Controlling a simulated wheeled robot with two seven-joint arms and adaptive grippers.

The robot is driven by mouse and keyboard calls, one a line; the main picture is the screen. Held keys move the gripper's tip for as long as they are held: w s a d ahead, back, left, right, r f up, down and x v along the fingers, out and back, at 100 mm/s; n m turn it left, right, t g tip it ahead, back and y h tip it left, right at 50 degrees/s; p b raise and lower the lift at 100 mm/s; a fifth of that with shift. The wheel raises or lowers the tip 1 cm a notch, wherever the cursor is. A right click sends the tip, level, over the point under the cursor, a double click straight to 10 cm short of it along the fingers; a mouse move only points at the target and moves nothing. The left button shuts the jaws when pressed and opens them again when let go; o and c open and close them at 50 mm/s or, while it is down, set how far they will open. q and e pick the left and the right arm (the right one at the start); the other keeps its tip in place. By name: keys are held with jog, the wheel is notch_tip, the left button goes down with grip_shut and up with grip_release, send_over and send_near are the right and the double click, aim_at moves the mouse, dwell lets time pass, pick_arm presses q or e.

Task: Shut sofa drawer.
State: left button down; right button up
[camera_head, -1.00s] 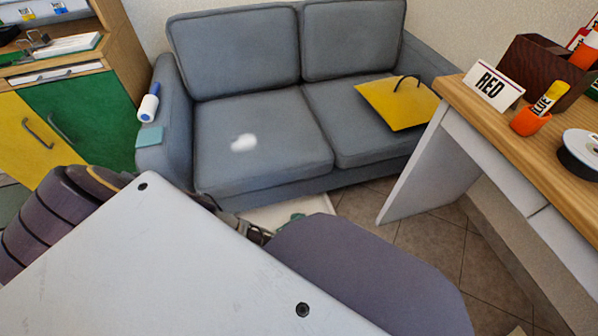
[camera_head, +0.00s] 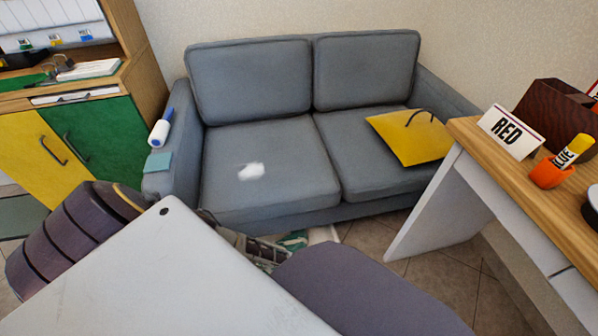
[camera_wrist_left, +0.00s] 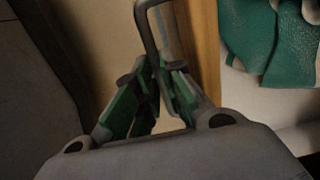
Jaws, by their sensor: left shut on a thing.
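The grey sofa (camera_head: 270,160) stands against the wall. Its pale drawer (camera_head: 325,234) pokes out low under the front edge, mostly hidden by my own body, with something green (camera_head: 293,240) in it. My left gripper (camera_head: 275,253) is down at the drawer, partly hidden. In the left wrist view its green-padded fingers (camera_wrist_left: 155,75) are closed around a dark bar handle (camera_wrist_left: 148,25) in front of the tan drawer front (camera_wrist_left: 205,45). A green leathery item (camera_wrist_left: 265,40) lies behind that front, in the pale drawer interior (camera_wrist_left: 265,100). My right gripper is not in view.
A cabinet with yellow and green doors (camera_head: 100,140) stands at left. A yellow folder-like item (camera_head: 410,137) and a white patch (camera_head: 251,171) are on the seat. Tiled floor (camera_head: 440,270) shows between sofa and desk.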

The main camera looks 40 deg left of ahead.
pick_arm(q)
jog(key=shift+w+a+b, duration=0.45)
jog(key=shift+w+a, duration=1.2)
jog(key=shift+a, duration=0.3)
jog(key=c, duration=1.8)
grip_release()
jog(key=shift+r, duration=0.15)
jog(key=shift+r, duration=5.85)
jog(key=shift+o, duration=0.3)
